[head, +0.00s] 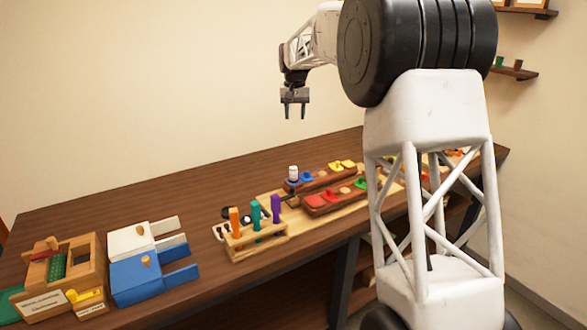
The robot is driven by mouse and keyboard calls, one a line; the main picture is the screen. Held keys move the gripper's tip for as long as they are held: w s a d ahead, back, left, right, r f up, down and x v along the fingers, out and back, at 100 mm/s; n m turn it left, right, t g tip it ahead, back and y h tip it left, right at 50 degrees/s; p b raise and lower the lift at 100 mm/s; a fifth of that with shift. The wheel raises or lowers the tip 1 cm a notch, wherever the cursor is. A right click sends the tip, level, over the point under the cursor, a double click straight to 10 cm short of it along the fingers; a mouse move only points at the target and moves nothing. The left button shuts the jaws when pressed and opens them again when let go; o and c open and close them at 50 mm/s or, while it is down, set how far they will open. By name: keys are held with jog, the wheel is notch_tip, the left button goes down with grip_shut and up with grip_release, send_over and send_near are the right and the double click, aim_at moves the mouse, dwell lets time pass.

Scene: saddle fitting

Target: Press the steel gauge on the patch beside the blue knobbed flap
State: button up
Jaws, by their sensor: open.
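My gripper (295,112) hangs high above the back of the table, fingers pointing down, open and empty. A small pale grey cylinder (293,173), which looks like the steel gauge, stands upright at the left end of the rear reddish-brown wooden bar (324,179). The blue knobbed flap (307,178) is on that bar, just right of the cylinder. A pale patch (322,173) shows right of the blue flap, with yellow flaps (342,165) farther right. The gripper is well above the bar and apart from everything.
A front bar (335,200) carries red and green flaps. Left of the bars, a wooden rack (258,243) holds orange, teal and purple pegs. Blue and white blocks (150,275) and a wooden box (68,270) stand farther left. My arm hides part of the table's right side. The back left tabletop is clear.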

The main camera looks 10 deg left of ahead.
jog(key=shift+s+a, duration=0.1)
jog(key=shift+a, duration=0.1)
dwell(0.7)
jog(key=c, duration=0.3)
jog(key=shift+f, duration=0.35)
grip_shut()
jog(key=m, duration=0.6)
send_over(293, 168)
notch_tip(293, 168, down, 9)
jog(key=shift+f, duration=0.1)
jog(key=shift+f, duration=3.2)
